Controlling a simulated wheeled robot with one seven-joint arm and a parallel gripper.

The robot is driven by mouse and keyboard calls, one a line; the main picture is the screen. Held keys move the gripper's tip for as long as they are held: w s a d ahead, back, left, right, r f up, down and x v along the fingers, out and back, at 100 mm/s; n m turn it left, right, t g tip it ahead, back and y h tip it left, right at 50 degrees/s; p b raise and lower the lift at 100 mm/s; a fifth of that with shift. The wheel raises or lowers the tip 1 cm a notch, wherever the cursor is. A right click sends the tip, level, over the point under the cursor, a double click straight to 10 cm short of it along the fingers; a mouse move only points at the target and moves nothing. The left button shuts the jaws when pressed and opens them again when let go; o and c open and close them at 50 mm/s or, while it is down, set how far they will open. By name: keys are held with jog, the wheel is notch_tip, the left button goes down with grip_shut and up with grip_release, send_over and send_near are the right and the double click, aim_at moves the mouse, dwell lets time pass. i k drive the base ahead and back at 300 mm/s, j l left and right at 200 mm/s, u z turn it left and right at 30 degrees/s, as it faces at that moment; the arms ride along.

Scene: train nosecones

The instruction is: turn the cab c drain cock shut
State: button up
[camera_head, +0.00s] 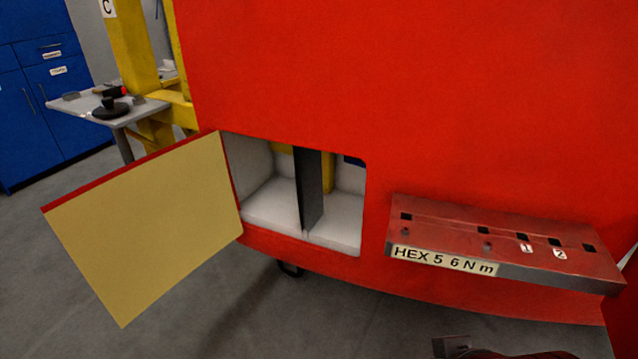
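The red cab nosecone (400,90) fills most of the view. A yellow post at the upper left bears a "C" label (107,8). A hatch door (150,230), tan inside with a red edge, stands open to the left. The open recess (273,203) has pale walls and a dark upright divider (310,190). I cannot make out a drain cock in it. A small dark loop (290,269) hangs under the cab's lower edge; I cannot tell what it is. I see no part that is clearly my gripper.
A red ledge (450,222) with square holes and a "HEX 5 6 N m" label juts out at right. A dark, partly cropped object (452,346) shows at the bottom edge. A grey table (145,108) holding small tools and blue cabinets (50,90) stand behind left. Floor is bare below.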

aim_at(348, 158)
jog(key=i+j+u, duration=0.15)
jog(key=u, duration=0.25)
jog(key=i+j+u, duration=0.1)
jog(key=i+u, duration=0.4)
jog(key=u, duration=0.35)
